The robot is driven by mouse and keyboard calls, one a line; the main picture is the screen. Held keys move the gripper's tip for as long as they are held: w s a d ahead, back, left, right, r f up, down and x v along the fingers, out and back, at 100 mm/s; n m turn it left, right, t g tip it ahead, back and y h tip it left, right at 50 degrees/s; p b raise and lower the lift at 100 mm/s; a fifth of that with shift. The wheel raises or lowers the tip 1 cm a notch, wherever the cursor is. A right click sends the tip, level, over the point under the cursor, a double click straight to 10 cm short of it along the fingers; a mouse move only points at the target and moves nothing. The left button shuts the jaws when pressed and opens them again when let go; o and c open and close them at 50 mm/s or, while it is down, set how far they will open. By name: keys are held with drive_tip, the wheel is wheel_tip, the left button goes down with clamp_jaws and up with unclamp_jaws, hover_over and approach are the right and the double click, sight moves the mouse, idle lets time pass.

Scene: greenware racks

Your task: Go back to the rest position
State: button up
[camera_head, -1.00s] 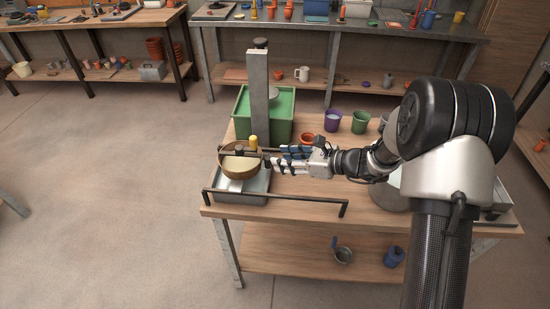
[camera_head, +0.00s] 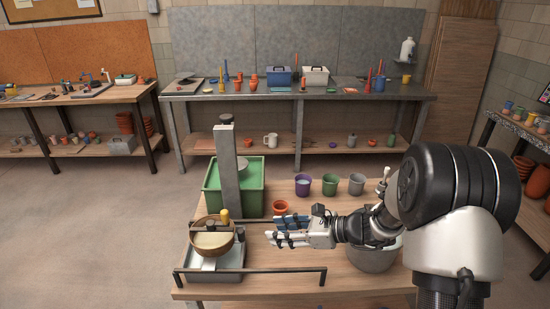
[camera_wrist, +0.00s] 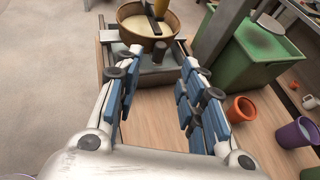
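My gripper (camera_head: 272,230) is held out to the left above the wooden table (camera_head: 300,258). Its blue-padded fingers are apart with nothing between them. In the wrist view my gripper (camera_wrist: 152,68) is also open and empty, its fingers framing bare table. A brown round bowl (camera_head: 227,244) with pale contents sits over a grey metal tray (camera_head: 225,277) to the left of the fingertips, apart from them. The bowl (camera_wrist: 122,16) shows beyond the fingers in the wrist view. A yellow-ended dark rod (camera_head: 224,216) is at the bowl.
A grey post (camera_head: 228,175) and green tub (camera_head: 256,200) stand behind the bowl. An orange pot (camera_head: 280,207) and a purple cup (camera_head: 303,185) are near my gripper. A black rail (camera_head: 250,271) runs along the table's front. A large grey bucket (camera_head: 370,260) is under my arm.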

drive_tip(key=s+a+r+n+g+h, duration=0.1)
drive_tip(key=s+r+n+g+h, duration=0.1)
drive_tip(key=s+r+n, duration=0.5)
drive_tip(key=s+r+n+g+h, duration=0.2)
drive_tip(key=s+r+n, duration=0.15)
drive_tip(key=s, duration=0.65)
drive_tip(key=s+d+r+n+t+h, duration=0.2)
drive_tip(key=s+d+n+h, duration=0.6)
drive_tip(key=s+d+n, duration=0.4)
drive_tip(key=shift+s+r+t, duration=0.2)
drive_tip(key=shift+s+t, duration=0.6)
drive_tip(key=shift+s, duration=0.25)
